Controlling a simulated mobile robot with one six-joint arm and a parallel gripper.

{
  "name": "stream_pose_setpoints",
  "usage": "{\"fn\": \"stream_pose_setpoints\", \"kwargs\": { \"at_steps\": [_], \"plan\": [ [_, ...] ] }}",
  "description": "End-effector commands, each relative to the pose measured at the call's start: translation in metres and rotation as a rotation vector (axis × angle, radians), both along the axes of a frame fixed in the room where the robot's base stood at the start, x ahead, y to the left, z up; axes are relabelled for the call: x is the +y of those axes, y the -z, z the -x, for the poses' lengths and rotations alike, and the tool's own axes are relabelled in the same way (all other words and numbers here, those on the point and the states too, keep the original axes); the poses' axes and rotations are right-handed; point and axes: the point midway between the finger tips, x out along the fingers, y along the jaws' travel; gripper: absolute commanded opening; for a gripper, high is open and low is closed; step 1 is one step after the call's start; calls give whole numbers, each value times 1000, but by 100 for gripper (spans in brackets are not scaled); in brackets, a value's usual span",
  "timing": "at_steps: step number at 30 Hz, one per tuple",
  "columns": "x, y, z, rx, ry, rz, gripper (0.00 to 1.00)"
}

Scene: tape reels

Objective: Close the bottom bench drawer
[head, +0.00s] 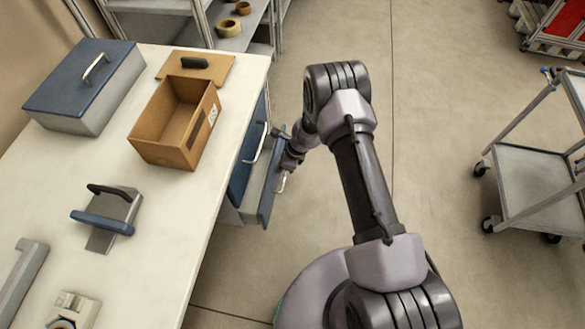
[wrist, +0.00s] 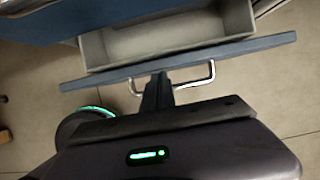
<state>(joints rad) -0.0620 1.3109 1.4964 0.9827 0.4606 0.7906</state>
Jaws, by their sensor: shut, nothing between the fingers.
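The bottom bench drawer (head: 268,200) is pulled out from the bench's side, with its blue front and grey tray showing. In the wrist view its grey inside (wrist: 165,40) looks empty where it shows, behind the blue front (wrist: 235,52). Its silver handle (wrist: 211,76) sticks out from that front. My gripper (wrist: 158,80) is shut and empty, its tips at the drawer front within the span of the handle. I cannot tell whether they touch. In the head view my wrist partly hides the drawer, and the fingertips are hard to make out.
An upper blue drawer front with a handle (head: 258,143) is flush with the bench (head: 160,262). On the bench are an open cardboard box (head: 150,142) and a blue-lidded case (head: 70,95). A cart (head: 525,180) stands at right.

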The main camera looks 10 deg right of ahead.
Motion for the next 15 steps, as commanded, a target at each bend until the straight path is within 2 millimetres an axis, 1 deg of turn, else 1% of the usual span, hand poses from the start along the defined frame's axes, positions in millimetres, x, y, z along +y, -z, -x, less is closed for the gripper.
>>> {"fn": "stream_pose_setpoints", "kwargs": {
  "at_steps": [1, 6, 10, 15],
  "plan": [
    [7, 1, -1, -1, -3, 0, 0],
    [25, 0, -2, -1, -2, -1, 0],
    [32, 0, -3, -1, -1, -1, 0],
    [35, 0, -3, 0, -1, 0, 0]
  ]
}}
